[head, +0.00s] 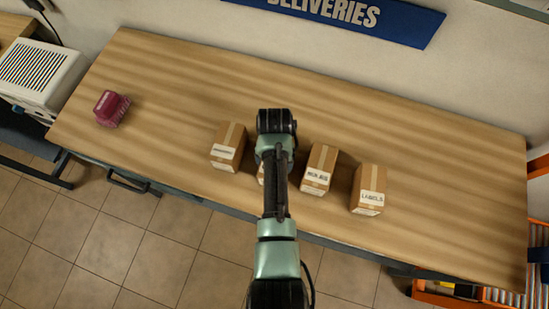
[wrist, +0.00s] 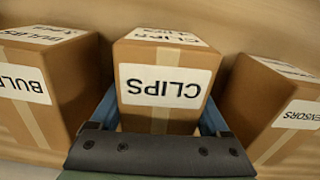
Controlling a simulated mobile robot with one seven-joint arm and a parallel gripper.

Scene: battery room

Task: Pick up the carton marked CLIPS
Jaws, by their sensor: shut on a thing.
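The brown carton marked CLIPS (wrist: 163,84) stands in the middle of the wrist view, its label upside down in the picture. My gripper (wrist: 160,114) is shut on it, with one blue finger against each side. In the head view only a sliver of this carton (head: 260,173) shows beside my arm, which hides the rest and the fingers. I cannot tell whether its base touches the table.
The carton marked SENSORS (wrist: 290,105) and the carton marked BULBS (wrist: 45,85) stand close on either side. A LABELS carton (head: 369,188) is further right. A maroon object (head: 111,108) lies at the left of the wooden table (head: 430,150), whose back is clear.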

